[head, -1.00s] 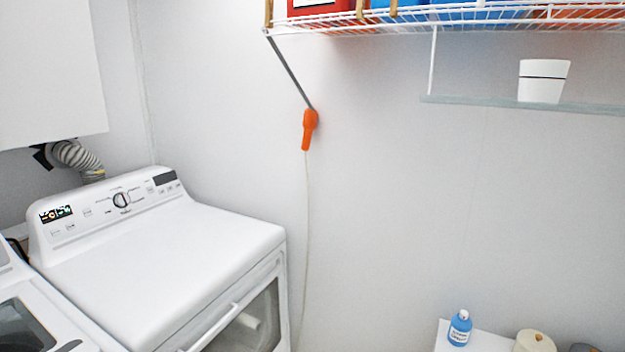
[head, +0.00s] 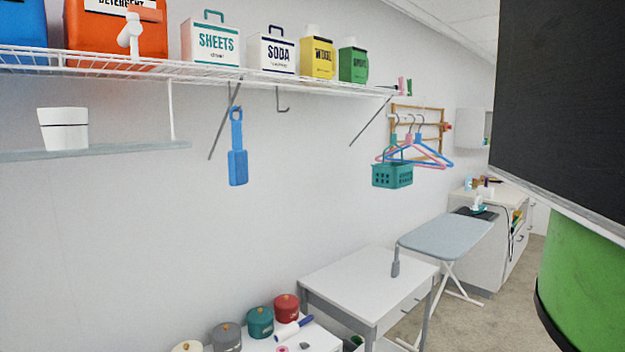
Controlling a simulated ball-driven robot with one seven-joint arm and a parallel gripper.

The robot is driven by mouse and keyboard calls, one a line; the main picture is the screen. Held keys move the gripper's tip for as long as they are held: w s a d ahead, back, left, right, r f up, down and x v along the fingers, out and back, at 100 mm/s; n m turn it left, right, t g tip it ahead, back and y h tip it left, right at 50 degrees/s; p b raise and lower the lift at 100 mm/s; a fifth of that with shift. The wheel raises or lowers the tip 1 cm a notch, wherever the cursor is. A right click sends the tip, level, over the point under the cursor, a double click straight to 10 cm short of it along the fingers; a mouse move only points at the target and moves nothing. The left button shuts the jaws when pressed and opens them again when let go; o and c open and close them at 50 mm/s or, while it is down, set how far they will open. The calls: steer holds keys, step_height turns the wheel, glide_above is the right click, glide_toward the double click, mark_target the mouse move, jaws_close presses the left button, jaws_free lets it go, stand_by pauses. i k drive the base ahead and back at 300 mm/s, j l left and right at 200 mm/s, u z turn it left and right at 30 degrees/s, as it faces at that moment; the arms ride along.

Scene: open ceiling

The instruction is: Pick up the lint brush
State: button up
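A blue paddle-shaped brush with a looped handle, which looks like the lint brush (head: 237,167), hangs upright against the white wall, below the wire shelf in the head view. Its loop is at the top, near a grey shelf brace. Its wide end points down. My gripper is not in view, so where it is relative to the brush cannot be seen.
A wire shelf (head: 205,70) with boxes and jugs runs above the brush. Below stand a white surface with several lidded canisters (head: 260,322) and a roller (head: 293,328), then a white table (head: 365,285). An ironing board (head: 446,236) stands farther right.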

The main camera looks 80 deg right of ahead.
mark_target(396, 264)
steer(key=z, duration=2.4)
